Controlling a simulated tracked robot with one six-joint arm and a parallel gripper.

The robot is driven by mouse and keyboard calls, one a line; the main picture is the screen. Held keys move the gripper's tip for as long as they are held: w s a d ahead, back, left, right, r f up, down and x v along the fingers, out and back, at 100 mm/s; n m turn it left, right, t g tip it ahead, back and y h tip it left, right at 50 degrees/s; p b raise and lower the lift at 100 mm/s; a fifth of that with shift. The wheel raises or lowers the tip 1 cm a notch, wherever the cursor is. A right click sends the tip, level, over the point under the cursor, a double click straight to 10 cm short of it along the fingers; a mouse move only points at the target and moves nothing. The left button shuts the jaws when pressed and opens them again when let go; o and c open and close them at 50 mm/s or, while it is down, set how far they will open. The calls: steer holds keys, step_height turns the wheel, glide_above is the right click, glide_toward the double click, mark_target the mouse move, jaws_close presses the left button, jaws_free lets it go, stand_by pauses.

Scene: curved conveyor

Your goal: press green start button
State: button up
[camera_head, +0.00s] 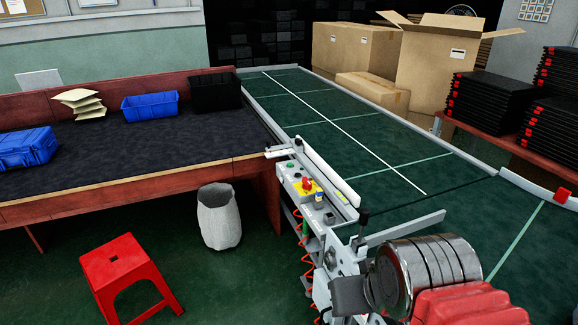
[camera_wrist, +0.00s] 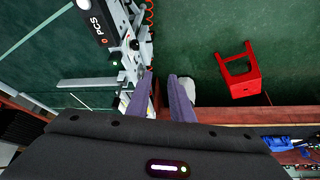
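The green button (camera_head: 290,165) sits at the far end of the control panel (camera_head: 297,178) on the conveyor's side in the head view. A red knob on a yellow plate (camera_head: 307,184) sits just nearer on that panel. In the wrist view my gripper (camera_wrist: 160,76) has its two fingers apart with nothing between them, above the floor beside the conveyor frame. A small green spot (camera_wrist: 114,63) shows on the frame to the left of the fingers; I cannot tell whether it is the same button. Part of the frame is hidden behind the left finger.
The green conveyor (camera_head: 390,165) runs along the right. A dark-topped table (camera_head: 120,155) with blue bins stands at left. A red stool (camera_head: 125,270) and a grey waste bin (camera_head: 219,217) stand on the floor. Cardboard boxes (camera_head: 440,62) and black stacked trays (camera_head: 490,100) are behind.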

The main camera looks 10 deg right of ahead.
jaws_close()
stand_by(1.4)
